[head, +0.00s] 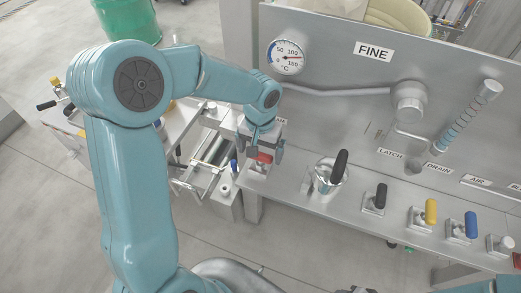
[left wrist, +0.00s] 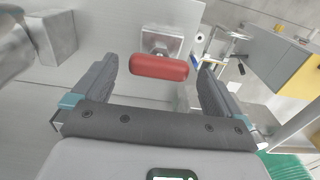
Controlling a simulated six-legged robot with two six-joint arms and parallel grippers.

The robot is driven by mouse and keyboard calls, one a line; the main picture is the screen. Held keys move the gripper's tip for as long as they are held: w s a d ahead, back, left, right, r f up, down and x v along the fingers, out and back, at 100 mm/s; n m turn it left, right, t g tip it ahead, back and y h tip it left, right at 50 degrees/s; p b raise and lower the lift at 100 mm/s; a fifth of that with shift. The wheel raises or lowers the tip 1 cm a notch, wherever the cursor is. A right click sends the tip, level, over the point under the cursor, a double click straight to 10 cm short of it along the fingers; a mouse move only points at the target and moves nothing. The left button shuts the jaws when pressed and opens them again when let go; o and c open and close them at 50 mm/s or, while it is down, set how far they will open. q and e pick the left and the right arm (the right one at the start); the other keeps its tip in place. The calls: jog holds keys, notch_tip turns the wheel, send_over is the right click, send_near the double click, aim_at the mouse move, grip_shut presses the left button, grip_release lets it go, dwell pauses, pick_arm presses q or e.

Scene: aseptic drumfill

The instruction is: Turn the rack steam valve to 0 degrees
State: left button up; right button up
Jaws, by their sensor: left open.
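A red valve handle (head: 261,157) sits on a small metal mount at the left end of the steel rack shelf. My left gripper (head: 265,150) is over it, coming from above. In the left wrist view the red handle (left wrist: 158,67) lies crosswise between the two open fingers of my left gripper (left wrist: 157,75), with a gap at each side. The label behind the handle is mostly hidden by my gripper in the head view. My right gripper is not in view.
Along the shelf to the right stand a black-handled cup (head: 329,178), a black lever (head: 380,196), a yellow lever (head: 431,211) and a blue lever (head: 470,224). A round gauge (head: 286,57) is on the back panel. A roller stand (head: 208,150) is left of the shelf.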

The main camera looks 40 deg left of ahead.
pick_arm(q)
jog(key=shift+f, duration=0.55)
jog(key=shift+c, duration=0.3)
jog(key=c, duration=1)
jog(key=shift+o, duration=0.2)
